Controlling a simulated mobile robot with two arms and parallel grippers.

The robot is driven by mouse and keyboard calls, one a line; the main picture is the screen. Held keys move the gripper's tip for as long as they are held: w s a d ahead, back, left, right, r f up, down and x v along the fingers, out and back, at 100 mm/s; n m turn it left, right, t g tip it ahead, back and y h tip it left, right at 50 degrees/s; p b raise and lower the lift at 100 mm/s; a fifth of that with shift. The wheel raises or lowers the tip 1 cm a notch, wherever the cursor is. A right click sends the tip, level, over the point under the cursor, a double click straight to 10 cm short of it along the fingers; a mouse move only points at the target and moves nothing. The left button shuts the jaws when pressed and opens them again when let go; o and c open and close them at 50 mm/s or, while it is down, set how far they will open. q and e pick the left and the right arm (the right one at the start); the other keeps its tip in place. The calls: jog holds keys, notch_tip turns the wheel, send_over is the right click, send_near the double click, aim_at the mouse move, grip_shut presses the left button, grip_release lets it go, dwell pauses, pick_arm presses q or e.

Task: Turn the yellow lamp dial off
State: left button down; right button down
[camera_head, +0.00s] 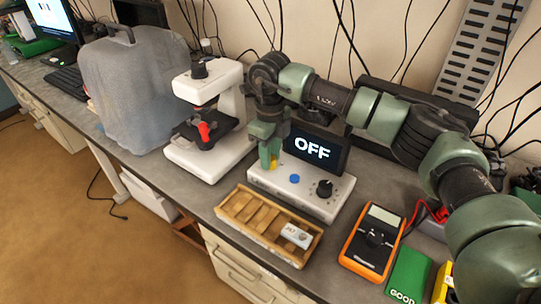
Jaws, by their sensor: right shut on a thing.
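A white control box (314,191) stands on the bench, with a dark screen (316,150) behind it that reads "OFF". The yellow dial (273,163) is on the left of the box's top. My right gripper (269,159) points down over it and is shut on it, hiding most of it. A blue button (294,179) and a black dial (325,188) sit to the right on the same box. My left gripper is not in view.
A white microscope (204,145) stands left of the box and a grey case (135,95) further left. A wooden tray (262,236) lies in front. An orange multimeter (372,241) and a green box (409,275) are at the right. Cables hang behind.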

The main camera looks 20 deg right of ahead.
jog(key=c, duration=1.1)
grip_release()
notch_tip(320, 180, up, 8)
jog(key=shift+f+b, duration=0.1)
jog(key=shift+b, duration=0.75)
